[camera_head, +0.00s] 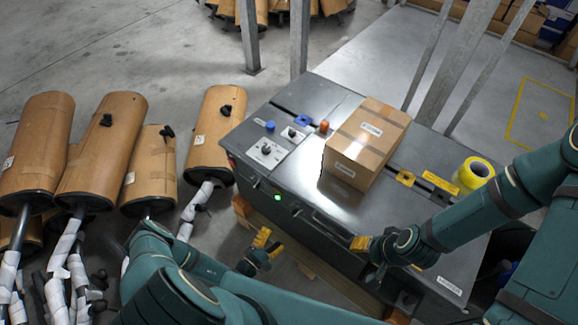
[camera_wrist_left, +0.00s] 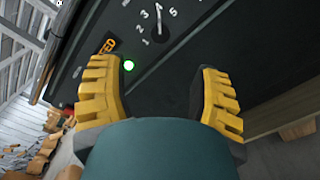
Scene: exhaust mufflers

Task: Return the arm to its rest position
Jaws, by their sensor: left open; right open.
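My left gripper (camera_head: 266,246) is in front of the dark machine's front face, low and left of its middle. In the left wrist view its yellow fingers (camera_wrist_left: 160,95) are spread apart with nothing between them. A dial with numbers (camera_wrist_left: 158,28) and a lit green light (camera_wrist_left: 129,66) show on the machine face beyond the fingers. My right gripper (camera_head: 368,250) is at the machine's front right edge, with a yellow fingertip visible. It holds nothing that I can see, and its other finger is partly hidden by the wrist.
A cardboard box (camera_head: 366,142) sits on the machine's top (camera_head: 290,165). A yellow tape roll (camera_head: 474,174) is at its right end. Several wrapped mufflers (camera_head: 103,150) stand on the left, close to my left arm. Metal posts (camera_head: 299,38) rise behind the machine.

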